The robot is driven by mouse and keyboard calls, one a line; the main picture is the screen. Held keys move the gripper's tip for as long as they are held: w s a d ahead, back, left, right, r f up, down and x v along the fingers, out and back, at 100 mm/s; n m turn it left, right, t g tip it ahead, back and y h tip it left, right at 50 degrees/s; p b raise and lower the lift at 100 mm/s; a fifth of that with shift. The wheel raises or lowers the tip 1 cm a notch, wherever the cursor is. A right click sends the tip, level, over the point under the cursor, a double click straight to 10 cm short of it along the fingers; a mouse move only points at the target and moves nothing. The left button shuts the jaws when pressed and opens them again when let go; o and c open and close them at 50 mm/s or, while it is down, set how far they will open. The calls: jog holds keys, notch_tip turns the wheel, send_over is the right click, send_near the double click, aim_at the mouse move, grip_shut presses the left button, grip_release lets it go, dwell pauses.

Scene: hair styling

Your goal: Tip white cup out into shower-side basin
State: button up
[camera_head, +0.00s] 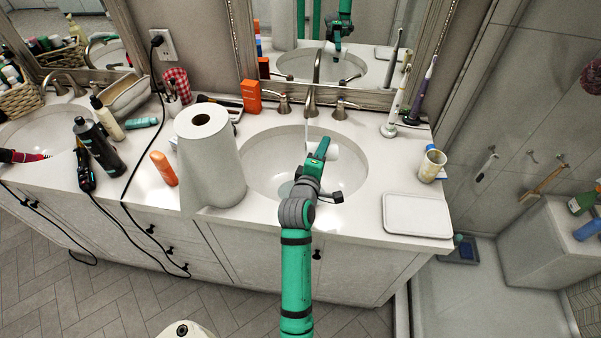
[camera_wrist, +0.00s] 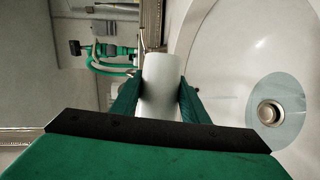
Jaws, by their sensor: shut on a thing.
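The white cup (camera_wrist: 161,88) is held between my gripper's two green fingers (camera_wrist: 157,98) in the wrist view. In the head view my gripper (camera_head: 321,148) is over the shower-side basin (camera_head: 262,160), and the cup (camera_head: 334,151) shows partly beside it, partly hidden by the fingers. The cup looks turned onto its side above the bowl. Its opening and contents cannot be seen. A small pool of water (camera_wrist: 285,98) lies around the metal drain (camera_wrist: 268,113) in the basin.
A faucet (camera_head: 311,98) stands behind the basin, with a thin pale streak below its spout. A large paper roll (camera_head: 211,165) stands left of the basin. To the right are a white tray (camera_head: 417,214), a cup-like container (camera_head: 432,165) and electric toothbrushes (camera_head: 392,118).

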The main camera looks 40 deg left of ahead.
aim_at(336, 157)
jog(key=shift+w+d+f+m+g, duration=0.25)
jog(key=shift+w+d+m+g, duration=0.1)
jog(key=shift+m, duration=0.25)
jog(key=shift+w+d+f+m+g, duration=0.25)
jog(key=shift+m+g, duration=0.1)
jog(key=shift+m, duration=0.25)
jog(key=shift+f+m+g+y, duration=0.5)
jog(key=shift+f+m+g, duration=0.35)
jog(key=shift+m, duration=0.35)
jog(key=shift+w+d+f+m+g+y, duration=0.15)
jog(key=shift+f+m+g+y, duration=0.15)
jog(key=shift+m, duration=0.3)
jog(key=shift+w+d+f+m+g+y, duration=0.1)
jog(key=shift+f+m+g, duration=0.1)
jog(key=shift+m+g, duration=0.3)
jog(key=shift+w+d+r+m+g+y, duration=0.4)
jog(key=shift+w+r+m, duration=0.2)
jog(key=shift+m, duration=0.3)
jog(key=shift+w+d+r+m, duration=0.1)
jog(key=shift+d+r+m, duration=0.05)
jog(key=shift+d+m, duration=0.2)
jog(key=shift+w+d+r+m+g+y, duration=0.3)
jog(key=shift+w+r+m+g+y, duration=0.25)
jog(key=shift+m+y, duration=0.35)
jog(key=shift+r, duration=0.2)
jog(key=shift+r, duration=1.85)
